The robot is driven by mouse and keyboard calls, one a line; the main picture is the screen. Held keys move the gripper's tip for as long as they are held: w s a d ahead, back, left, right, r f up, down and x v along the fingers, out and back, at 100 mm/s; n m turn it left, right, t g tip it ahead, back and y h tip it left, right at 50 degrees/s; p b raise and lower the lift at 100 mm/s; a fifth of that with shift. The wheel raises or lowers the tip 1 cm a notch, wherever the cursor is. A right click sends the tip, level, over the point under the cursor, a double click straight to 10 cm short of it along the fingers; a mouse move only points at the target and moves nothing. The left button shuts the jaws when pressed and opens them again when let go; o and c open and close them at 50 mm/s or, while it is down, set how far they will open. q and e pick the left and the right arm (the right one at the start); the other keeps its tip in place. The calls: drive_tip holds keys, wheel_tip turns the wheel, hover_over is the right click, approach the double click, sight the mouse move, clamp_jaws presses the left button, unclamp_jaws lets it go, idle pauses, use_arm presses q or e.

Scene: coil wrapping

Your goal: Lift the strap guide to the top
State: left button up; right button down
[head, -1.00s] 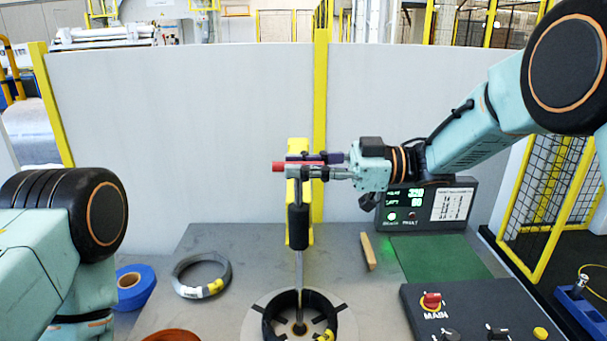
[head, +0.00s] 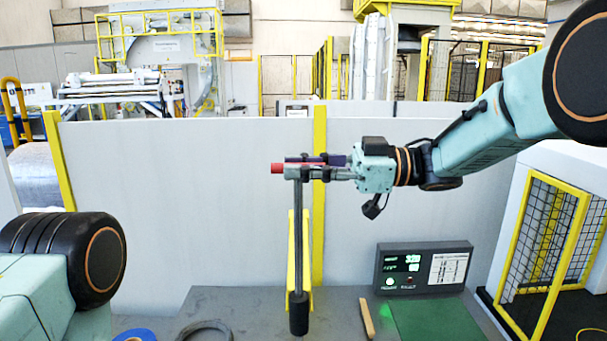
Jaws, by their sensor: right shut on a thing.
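The strap guide shows as a red-ended horizontal handle (head: 277,168) atop a thin upright grey rod (head: 302,225). The rod runs down to a black sleeve (head: 298,313) low in the head view. My right gripper (head: 303,166) comes in from the right and is shut on the handle, beside its red end. The handle is well above the table, near the height of the grey partition's upper part. My left gripper is not in view; only part of my left arm shows.
A yellow upright (head: 306,265) stands behind the rod. A display box (head: 424,268) and a green mat (head: 437,320) are at the right. A wooden bar (head: 366,319) lies nearer the rod. A grey coil (head: 207,332) and blue roll (head: 135,335) show at the bottom left.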

drive_tip(key=shift+r, duration=0.45)
drive_tip(key=c, duration=1.6)
unclamp_jaws()
drive_tip(key=o, duration=0.3)
drive_tip(key=shift+f, duration=0.15)
drive_tip(key=shift+f, duration=0.1)
drive_tip(key=shift+d, duration=0.45)
drive_tip(key=d, duration=1.1)
